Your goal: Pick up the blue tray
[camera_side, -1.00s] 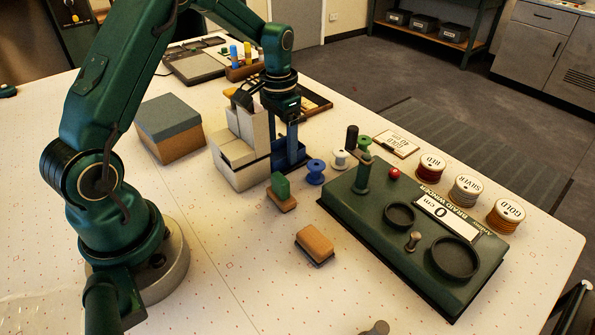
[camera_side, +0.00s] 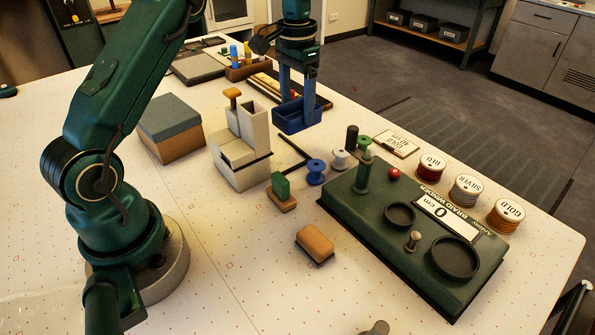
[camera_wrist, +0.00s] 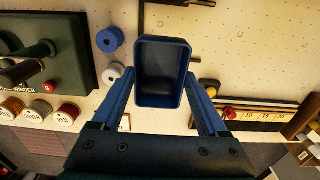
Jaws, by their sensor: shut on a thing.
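The blue tray (camera_side: 297,119) is a small open box, upright and looking empty. It appears held above the table, behind a dark angled corner marking (camera_side: 293,152). My gripper (camera_side: 298,95) points down with its blue fingers on the tray's two sides, shut on it. In the wrist view the tray (camera_wrist: 162,98) sits between the two fingertips of my gripper (camera_wrist: 161,76), and its dark inside shows. The exact gap under the tray is hard to tell.
A grey stepped block (camera_side: 240,152) stands left of the tray. A blue spool (camera_side: 316,171), a white spool (camera_side: 339,160) and the green winder (camera_side: 415,225) are in front and right. A dark ruler board (camera_side: 290,88) lies behind. A box with a blue-grey lid (camera_side: 170,125) stands at left.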

